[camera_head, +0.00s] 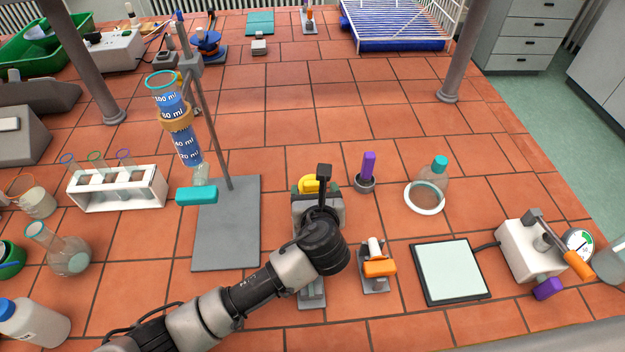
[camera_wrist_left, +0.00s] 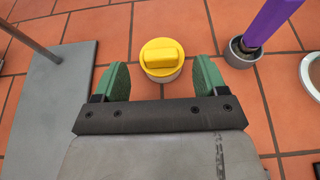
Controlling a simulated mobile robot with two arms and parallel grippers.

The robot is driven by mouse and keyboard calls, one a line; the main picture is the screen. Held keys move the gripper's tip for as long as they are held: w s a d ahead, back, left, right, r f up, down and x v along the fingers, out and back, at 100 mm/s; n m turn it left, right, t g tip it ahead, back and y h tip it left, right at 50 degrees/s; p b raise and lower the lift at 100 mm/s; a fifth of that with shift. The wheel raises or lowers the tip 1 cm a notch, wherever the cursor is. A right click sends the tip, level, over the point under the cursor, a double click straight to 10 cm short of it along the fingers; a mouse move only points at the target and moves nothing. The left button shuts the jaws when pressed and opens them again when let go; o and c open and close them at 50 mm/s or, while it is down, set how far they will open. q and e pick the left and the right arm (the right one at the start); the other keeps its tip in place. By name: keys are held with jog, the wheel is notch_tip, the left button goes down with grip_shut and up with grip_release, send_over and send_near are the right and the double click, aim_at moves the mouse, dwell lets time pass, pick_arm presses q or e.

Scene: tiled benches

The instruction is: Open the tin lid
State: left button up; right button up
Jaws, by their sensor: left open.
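The tin shows in the left wrist view as a small pale round container (camera_wrist_left: 165,75) with a yellow lid (camera_wrist_left: 161,55) on top, which has a raised block-shaped grip. In the head view the yellow lid (camera_head: 309,184) is partly hidden behind my left gripper (camera_head: 312,190). My left gripper (camera_wrist_left: 161,80) has its two green fingers spread apart, one on either side of the tin in the picture. The fingers appear apart from the lid, with the tin just beyond them. My right gripper is not in view.
A grey cup with a purple stick (camera_head: 365,183) stands right of the tin. A stand's grey base plate (camera_head: 226,235) lies to the left, with a graduated column above. An orange-handled device (camera_head: 378,268) and a flat pad (camera_head: 450,270) lie nearer, to the right. Bare tiles lie behind the tin.

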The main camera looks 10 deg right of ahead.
aim_at(313, 181)
pick_arm(q)
jog(key=x, duration=0.5)
jog(key=shift+w, duration=0.1)
jog(key=c, duration=0.6)
jog(key=shift+r+p, duration=0.1)
jog(key=shift+p, duration=0.35)
jog(key=g+p, duration=0.1)
jog(key=p, duration=0.3)
jog(key=w+r+g+p, duration=0.1)
jog(key=g+p, duration=0.1)
jog(key=p, duration=0.2)
jog(key=r+g+p, duration=0.1)
jog(key=g+p, duration=0.1)
jog(key=p, duration=0.3)
jog(key=shift+w, duration=0.3)
jog(key=shift+w+g+p, duration=0.35)
jog(key=shift+g+p, duration=0.55)
jog(key=shift+g, duration=0.1)
jog(key=shift+f, duration=0.1)
jog(key=o, duration=0.6)
